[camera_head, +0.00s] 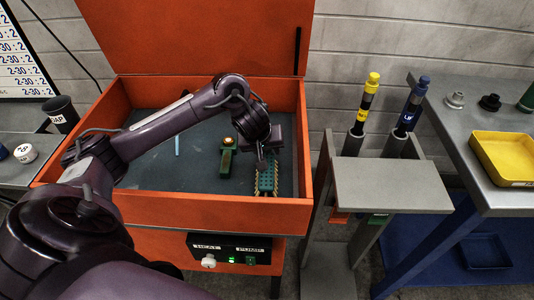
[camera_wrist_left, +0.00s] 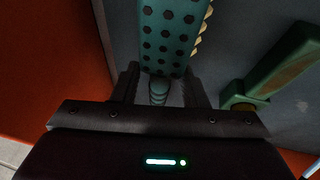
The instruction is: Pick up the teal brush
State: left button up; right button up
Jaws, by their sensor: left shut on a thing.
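The teal brush (camera_head: 266,184) lies at the right side inside the orange box, below my left gripper (camera_head: 262,163). In the left wrist view the brush (camera_wrist_left: 172,36) shows a teal head with dark dots and pale bristles along its right edge. My left gripper (camera_wrist_left: 160,92) is shut on the brush's narrow ribbed neck, with a finger on each side. I cannot tell whether the brush touches the box floor. My right gripper is not in view.
The orange box (camera_head: 190,208) has an open lid behind and walls close by. A green block-like tool (camera_head: 226,162) lies left of the brush, and a light blue stick (camera_head: 177,146) farther left. A grey stand (camera_head: 390,184) and a yellow tray (camera_head: 505,157) are at right.

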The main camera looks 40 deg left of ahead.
pick_arm(q)
notch_tip(320, 180, up, 19)
jog(key=p, duration=1.1)
